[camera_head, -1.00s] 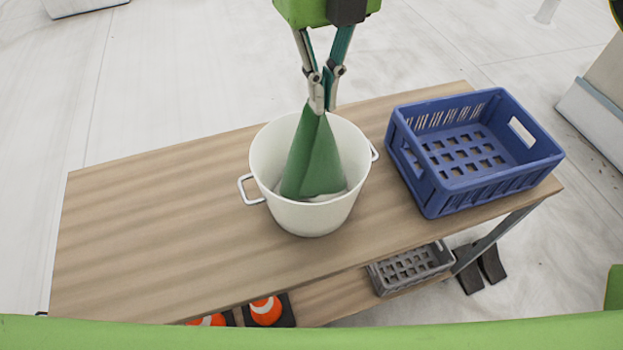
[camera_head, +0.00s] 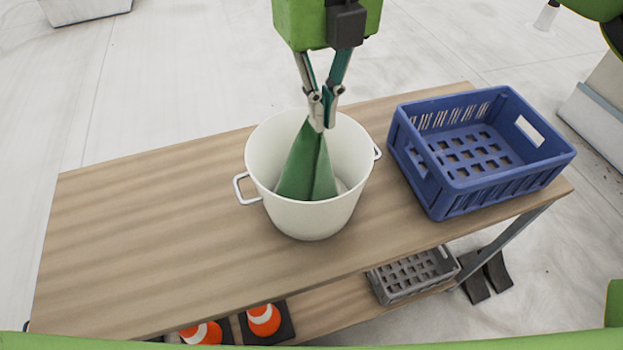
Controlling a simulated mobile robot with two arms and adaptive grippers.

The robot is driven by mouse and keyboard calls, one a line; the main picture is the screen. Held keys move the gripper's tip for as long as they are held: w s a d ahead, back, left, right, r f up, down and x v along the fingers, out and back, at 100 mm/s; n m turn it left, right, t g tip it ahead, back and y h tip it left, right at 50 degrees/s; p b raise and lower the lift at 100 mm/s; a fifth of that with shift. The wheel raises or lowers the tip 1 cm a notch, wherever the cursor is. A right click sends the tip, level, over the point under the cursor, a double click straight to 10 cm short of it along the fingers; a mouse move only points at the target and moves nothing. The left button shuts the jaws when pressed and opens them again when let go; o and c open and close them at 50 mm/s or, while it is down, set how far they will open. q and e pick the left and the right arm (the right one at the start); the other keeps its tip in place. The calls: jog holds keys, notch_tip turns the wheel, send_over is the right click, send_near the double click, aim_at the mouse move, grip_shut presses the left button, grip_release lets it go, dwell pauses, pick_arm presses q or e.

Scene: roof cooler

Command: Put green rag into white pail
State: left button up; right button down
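The white pail (camera_head: 310,217) stands upright on the wooden table, with a metal handle on each side. The green rag (camera_head: 302,170) hangs inside the pail, its top pinched and its lower part down by the pail's floor. My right gripper (camera_head: 322,122) points down over the pail's mouth and is shut on the top of the rag. The fingertips are at about the height of the far rim. Whether the rag's lower edge rests on the bottom is hard to tell. My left gripper is not in view.
A blue crate (camera_head: 480,190) stands on the table (camera_head: 140,220) to the right of the pail. A grey crate (camera_head: 412,277) and orange-and-white cones (camera_head: 263,320) are on the lower shelf. The table's left part is bare.

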pick_arm(q)
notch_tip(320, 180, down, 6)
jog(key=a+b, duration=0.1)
jog(key=b, duration=0.4)
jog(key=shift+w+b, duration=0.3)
jog(key=shift+b, duration=0.1)
pick_arm(e)
notch_tip(320, 180, down, 7)
jog(key=shift+f, duration=0.15)
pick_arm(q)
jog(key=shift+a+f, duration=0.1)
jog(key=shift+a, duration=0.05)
pick_arm(e)
jog(key=shift+w+f, duration=0.1)
jog(key=shift+f, duration=0.05)
